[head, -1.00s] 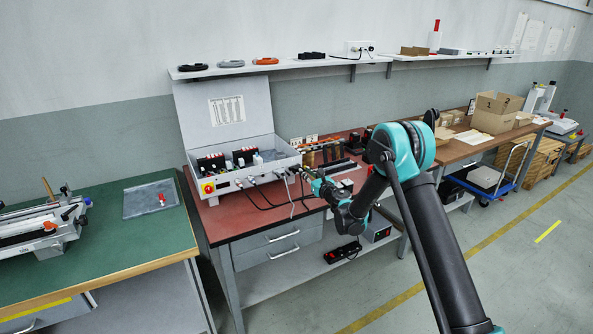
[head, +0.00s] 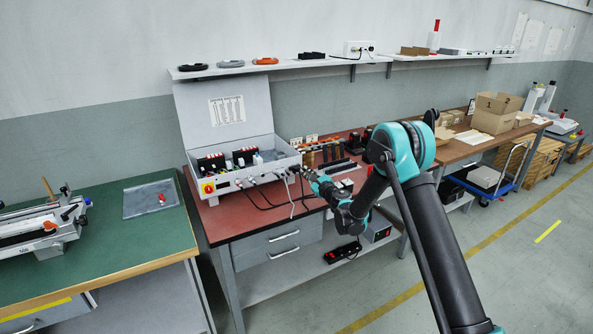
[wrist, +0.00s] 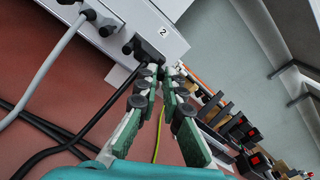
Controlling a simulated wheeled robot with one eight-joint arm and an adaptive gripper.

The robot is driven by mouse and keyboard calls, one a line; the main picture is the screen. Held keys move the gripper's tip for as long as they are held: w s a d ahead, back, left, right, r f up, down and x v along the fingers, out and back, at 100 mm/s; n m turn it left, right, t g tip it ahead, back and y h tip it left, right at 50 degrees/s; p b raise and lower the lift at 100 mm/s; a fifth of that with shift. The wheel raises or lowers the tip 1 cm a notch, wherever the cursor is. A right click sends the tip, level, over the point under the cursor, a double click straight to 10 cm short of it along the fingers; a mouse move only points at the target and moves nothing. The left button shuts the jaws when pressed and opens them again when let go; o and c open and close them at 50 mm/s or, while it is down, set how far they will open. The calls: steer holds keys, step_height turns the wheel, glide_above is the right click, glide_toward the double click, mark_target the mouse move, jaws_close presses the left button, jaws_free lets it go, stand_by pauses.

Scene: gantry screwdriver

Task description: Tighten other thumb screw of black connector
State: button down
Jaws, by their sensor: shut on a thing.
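The black connector (wrist: 143,47) is plugged into the front of the grey box, beside a label marked 2, in the wrist view. Its black cable (wrist: 92,122) runs down to the left. My gripper (wrist: 165,70) has its green fingers with black pads converging at the connector's near end, shut on a thumb screw there. The fingertips hide most of that screw, so I cannot tell how far in it sits. In the head view my gripper (head: 311,175) is at the box's right front corner.
A second connector (wrist: 104,24) with a grey cable is plugged in to the left. The open grey box (head: 232,187) stands on the red bench (head: 225,222). Dark blocks and tools (wrist: 240,130) stand right of my fingers.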

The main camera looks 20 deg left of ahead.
steer(key=m, duration=0.4)
steer(key=shift+m, duration=0.3)
steer(key=m, duration=0.3)
steer(key=shift+m, duration=0.3)
steer(key=m, duration=0.3)
steer(key=shift+m, duration=0.3)
steer(key=m, duration=0.3)
steer(key=shift+m, duration=0.4)
steer(key=m, duration=1.4)
